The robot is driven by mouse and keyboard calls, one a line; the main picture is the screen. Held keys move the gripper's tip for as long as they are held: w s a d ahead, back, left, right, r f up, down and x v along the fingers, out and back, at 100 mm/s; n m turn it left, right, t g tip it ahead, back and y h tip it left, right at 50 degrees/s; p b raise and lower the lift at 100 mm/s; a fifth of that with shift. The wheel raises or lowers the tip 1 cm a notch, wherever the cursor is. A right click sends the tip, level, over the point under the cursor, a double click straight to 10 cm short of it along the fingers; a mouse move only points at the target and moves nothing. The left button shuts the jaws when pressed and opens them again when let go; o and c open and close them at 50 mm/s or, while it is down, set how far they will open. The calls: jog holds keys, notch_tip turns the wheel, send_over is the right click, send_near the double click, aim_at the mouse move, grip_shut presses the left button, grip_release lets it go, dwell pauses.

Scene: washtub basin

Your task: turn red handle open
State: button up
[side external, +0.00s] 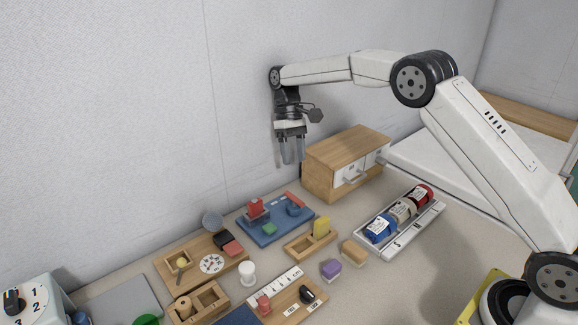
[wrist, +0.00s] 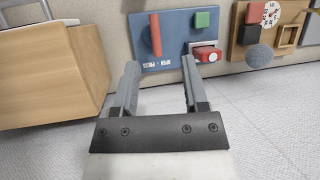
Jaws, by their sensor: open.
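A red handle (wrist: 156,35), a slim upright bar in the wrist view, is mounted on a blue board (wrist: 173,22) with white lettering along one edge. In the side external view it shows as a small red bar (side external: 295,198) at the right end of the board (side external: 265,236). My gripper (side external: 292,161) hangs fingers down above and behind the board, clear of it. In the wrist view my gripper (wrist: 160,63) has its fingers apart with nothing between them, and the handle lies beyond the fingertips, roughly in line with the gap.
On the board are a red button (wrist: 208,54) and a green block (wrist: 202,19). A wooden drawer cabinet (side external: 345,150) stands right of the gripper. A tray of cans (side external: 398,230), a wooden slot holder (side external: 311,242) and a wooden activity board (side external: 195,262) surround the board.

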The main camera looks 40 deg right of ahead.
jog(key=shift+r, duration=0.8)
jog(key=shift+s, duration=0.2)
jog(key=s+f+t+h, duration=0.1)
jog(key=s+f+t, duration=0.2)
jog(key=s, duration=0.9)
jog(key=s+d+f+t+h, duration=0.1)
jog(key=s+f+t, duration=0.2)
jog(key=s, duration=1)
jog(key=shift+d+f+m+t, duration=0.25)
jog(key=shift+d+m+t, duration=0.05)
jog(key=shift+t, duration=0.3)
